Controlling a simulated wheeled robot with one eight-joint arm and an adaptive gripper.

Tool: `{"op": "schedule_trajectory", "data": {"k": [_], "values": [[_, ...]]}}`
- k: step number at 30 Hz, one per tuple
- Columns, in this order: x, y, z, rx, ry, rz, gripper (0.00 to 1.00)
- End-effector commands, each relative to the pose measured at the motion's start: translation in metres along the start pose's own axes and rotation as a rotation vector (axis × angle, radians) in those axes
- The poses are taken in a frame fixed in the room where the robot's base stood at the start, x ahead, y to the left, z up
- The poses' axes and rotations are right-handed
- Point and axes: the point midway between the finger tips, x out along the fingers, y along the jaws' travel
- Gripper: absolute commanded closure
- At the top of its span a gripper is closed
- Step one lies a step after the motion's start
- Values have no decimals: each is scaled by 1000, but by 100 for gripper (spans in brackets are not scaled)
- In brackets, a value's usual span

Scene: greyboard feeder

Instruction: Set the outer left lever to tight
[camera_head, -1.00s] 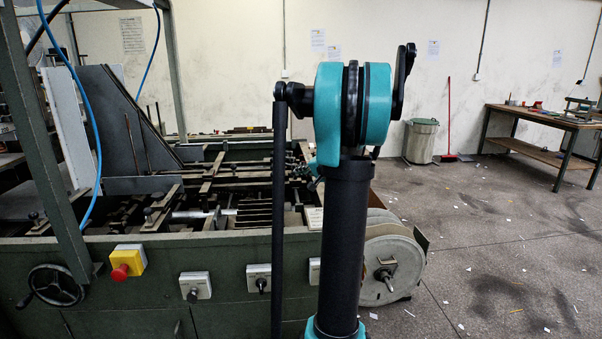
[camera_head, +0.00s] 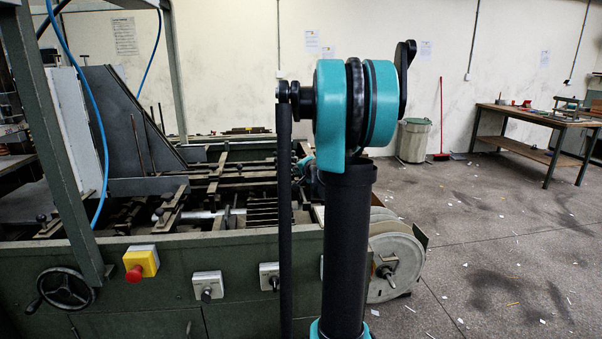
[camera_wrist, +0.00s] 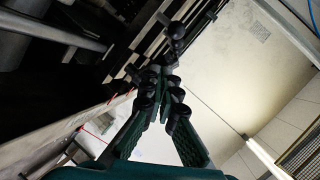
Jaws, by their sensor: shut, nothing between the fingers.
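In the wrist view my gripper (camera_wrist: 162,88) is shut and empty, its dark green fingers meeting near the middle. Just above the fingertips are black round knobs on a dark rod (camera_wrist: 176,38); they look like lever ends of the machine. Whether the fingertips touch them cannot be told. In the head view the green machine (camera_head: 170,250) has black-knobbed levers on its bed, one at the left (camera_head: 41,220) and one further right (camera_head: 158,214). Which is the outer left lever is not clear. My own arm stands in front of the machine's right part and hides it.
The machine's front carries a handwheel (camera_head: 66,290), a red emergency button on a yellow box (camera_head: 135,272) and rotary switches (camera_head: 207,287). A grey steel post (camera_head: 65,160) rises at the left. Open floor with paper scraps lies right, with a bin (camera_head: 414,140) and workbench (camera_head: 530,115).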

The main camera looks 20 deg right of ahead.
Motion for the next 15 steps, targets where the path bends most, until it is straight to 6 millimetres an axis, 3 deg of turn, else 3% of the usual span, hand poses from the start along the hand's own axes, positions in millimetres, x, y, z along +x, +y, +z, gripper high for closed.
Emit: {"op": "schedule_trajectory", "data": {"k": [15], "values": [[21,-16,16,-2,-4,-1,100]]}}
